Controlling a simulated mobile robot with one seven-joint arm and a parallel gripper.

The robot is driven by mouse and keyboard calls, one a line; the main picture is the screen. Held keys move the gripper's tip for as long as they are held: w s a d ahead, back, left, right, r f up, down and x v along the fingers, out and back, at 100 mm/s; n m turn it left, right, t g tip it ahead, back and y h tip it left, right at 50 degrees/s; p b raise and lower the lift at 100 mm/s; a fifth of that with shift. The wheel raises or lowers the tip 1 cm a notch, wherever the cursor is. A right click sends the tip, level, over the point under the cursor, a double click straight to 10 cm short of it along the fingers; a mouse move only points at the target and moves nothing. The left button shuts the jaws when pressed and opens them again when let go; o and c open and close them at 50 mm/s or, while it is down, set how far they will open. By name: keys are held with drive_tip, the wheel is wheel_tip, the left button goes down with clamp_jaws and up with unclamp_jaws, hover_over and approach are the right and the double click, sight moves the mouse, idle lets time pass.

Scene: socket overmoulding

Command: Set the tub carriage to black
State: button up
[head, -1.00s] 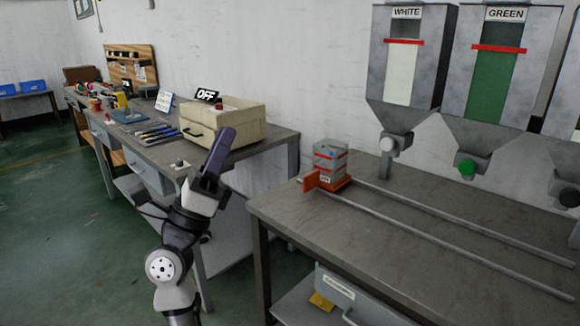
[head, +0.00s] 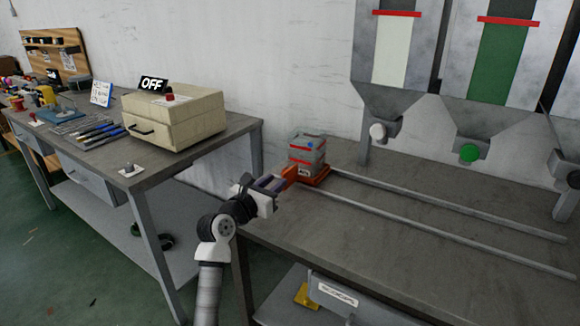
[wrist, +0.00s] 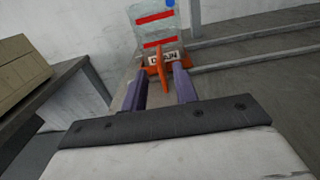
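The orange tub carriage (head: 319,178) sits at the left end of two rails and carries a grey, see-through tub (head: 307,157) with red bands. Its upright orange handle (wrist: 163,72) faces my gripper (wrist: 162,92). The two purple fingers are apart, one on each side of the handle's line in the wrist view, with no visible contact. In the head view, my gripper (head: 270,183) is just left of the carriage, and the handle is partly hidden. At the right edge is a cut-off hopper with a black knob (head: 573,167); its label is out of view.
A hopper with a white knob (head: 377,132) and one with a green knob (head: 469,153) hang over the rails (head: 450,212). The rails right of the carriage are clear. A left bench (head: 190,142) holds a beige box (head: 175,118) with an OFF sign.

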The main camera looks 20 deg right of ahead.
sight(298, 164)
drive_tip(key=x, duration=0.9)
drive_tip(key=shift+w+d+p, duration=0.2)
drive_tip(key=shift+w+p, duration=0.1)
drive_tip(key=shift+p, duration=0.05)
drive_tip(key=shift+c, duration=0.3)
clamp_jaws()
